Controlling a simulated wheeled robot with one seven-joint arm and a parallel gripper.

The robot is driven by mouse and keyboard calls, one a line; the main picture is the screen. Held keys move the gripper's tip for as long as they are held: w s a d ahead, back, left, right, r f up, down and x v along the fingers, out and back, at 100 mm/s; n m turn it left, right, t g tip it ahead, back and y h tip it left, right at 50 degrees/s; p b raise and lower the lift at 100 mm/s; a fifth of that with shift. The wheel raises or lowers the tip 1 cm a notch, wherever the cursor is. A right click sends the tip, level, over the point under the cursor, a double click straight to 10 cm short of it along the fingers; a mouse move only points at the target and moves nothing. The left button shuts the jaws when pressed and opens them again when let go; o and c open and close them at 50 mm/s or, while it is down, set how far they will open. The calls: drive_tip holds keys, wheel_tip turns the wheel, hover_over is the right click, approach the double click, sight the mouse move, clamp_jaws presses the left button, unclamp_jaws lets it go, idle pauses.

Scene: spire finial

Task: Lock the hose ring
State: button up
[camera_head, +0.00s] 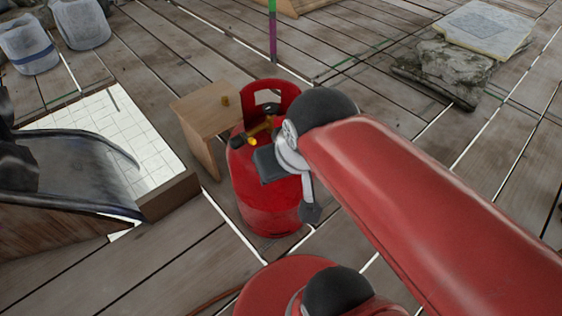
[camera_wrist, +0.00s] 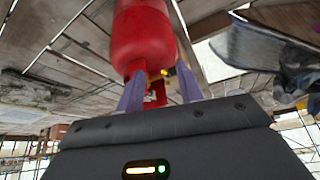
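A red gas cylinder (camera_head: 262,205) stands upright on the plank floor, with an open collar handle (camera_head: 285,90) on top. Inside the collar is a valve with brass-yellow and dark parts (camera_head: 258,130); I cannot make out the hose ring clearly. My gripper is at the cylinder's upper right in the head view, its fingers largely hidden by the wrist. In the wrist view my gripper (camera_wrist: 160,90) has two fingers apart, and the cylinder (camera_wrist: 142,38) shows upside down beyond them. A small yellow part (camera_wrist: 165,72) shows between the fingers. No contact is visible.
A dark curved tray-like object (camera_head: 80,170) is at left, near white tiles (camera_head: 145,140). A stone slab (camera_head: 445,72) lies at right. Floor right of the cylinder is clear.

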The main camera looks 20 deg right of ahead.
drive_tip(key=w+f+n+g+h+p, duration=0.1)
drive_tip(key=w+f+g, duration=0.5)
drive_tip(key=w+f, duration=0.3)
drive_tip(key=n+t+h+p, duration=0.2)
drive_tip(key=n+t+h, duration=0.45)
drive_tip(key=h, duration=0.95)
approach(251, 143)
drive_tip(key=x, duration=0.3)
drive_tip(key=shift+n+g, duration=0.35)
drive_tip(key=shift+g, duration=0.1)
drive_tip(key=x, duration=0.7)
drive_tip(key=shift+w+d+r, duration=0.15)
drive_tip(key=shift+d+r, duration=0.05)
drive_tip(key=shift+d, duration=0.05)
clamp_jaws()
